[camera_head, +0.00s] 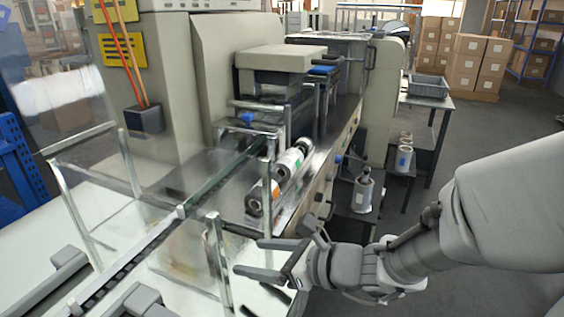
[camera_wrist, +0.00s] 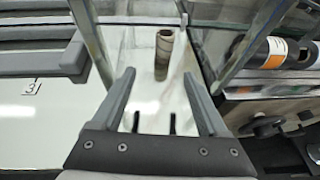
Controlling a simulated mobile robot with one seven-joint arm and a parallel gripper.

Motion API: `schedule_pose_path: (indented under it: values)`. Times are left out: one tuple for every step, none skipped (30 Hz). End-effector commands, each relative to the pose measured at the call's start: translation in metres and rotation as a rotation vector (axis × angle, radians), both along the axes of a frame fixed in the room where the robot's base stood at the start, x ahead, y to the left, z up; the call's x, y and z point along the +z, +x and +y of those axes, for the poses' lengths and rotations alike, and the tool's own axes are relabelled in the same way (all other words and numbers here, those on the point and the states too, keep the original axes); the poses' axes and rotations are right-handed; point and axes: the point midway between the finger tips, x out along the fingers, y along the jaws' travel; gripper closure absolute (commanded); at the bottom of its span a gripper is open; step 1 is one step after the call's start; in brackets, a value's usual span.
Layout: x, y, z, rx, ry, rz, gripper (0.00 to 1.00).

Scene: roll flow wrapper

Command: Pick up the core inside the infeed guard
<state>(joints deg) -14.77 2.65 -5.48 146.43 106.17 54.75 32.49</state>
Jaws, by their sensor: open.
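The core (camera_wrist: 164,44), a small brownish tube, stands on a pale glossy surface in the upper middle of the wrist view. I cannot make it out clearly in the head view. The infeed guard, with clear panels and metal posts (camera_head: 217,258), encloses the infeed; one of its posts (camera_wrist: 252,45) also shows in the wrist view, right of the core. My gripper (camera_head: 246,256) is open and empty, close beside a guard post. In the wrist view its fingers (camera_wrist: 159,76) point toward the core, which lies beyond the tips, slightly right of centre between them.
Two film rolls (camera_head: 289,163) lie on the machine beside the guard; one with an orange label (camera_wrist: 272,54) shows right in the wrist view. The infeed conveyor (camera_head: 125,262) runs left of my gripper. Open floor lies at right.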

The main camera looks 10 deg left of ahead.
Motion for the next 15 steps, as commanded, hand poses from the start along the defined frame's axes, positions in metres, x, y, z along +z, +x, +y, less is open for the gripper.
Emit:
schedule_pose_path:
  values:
    - [0.001,0.001,0.005,0.001,-0.003,0.006,0.23]
    - [-0.001,0.002,0.007,0.003,-0.002,0.006,0.23]
    - [-0.002,0.004,0.011,0.003,-0.001,0.005,0.23]
    - [-0.003,0.005,0.013,0.003,-0.001,0.004,0.23]
    - [-0.004,0.006,0.016,0.003,-0.001,0.004,0.23]
    - [-0.006,0.007,0.019,0.003,-0.001,0.004,0.23]
    - [-0.008,0.008,0.022,0.003,-0.003,0.005,0.23]
    - [-0.009,0.009,0.024,0.002,-0.003,0.005,0.23]
    - [-0.018,0.012,0.032,0.006,-0.003,0.000,0.23]
    - [-0.021,0.015,0.038,0.006,-0.003,-0.001,0.23]
    - [-0.023,0.017,0.043,0.005,-0.003,-0.001,0.23]
    - [-0.025,0.019,0.048,0.005,-0.003,-0.001,0.23]
    - [-0.027,0.021,0.052,0.004,-0.003,-0.002,0.23]
    - [-0.028,0.023,0.055,0.003,-0.002,-0.001,0.23]
    - [-0.029,0.024,0.059,0.003,-0.002,-0.001,0.23]
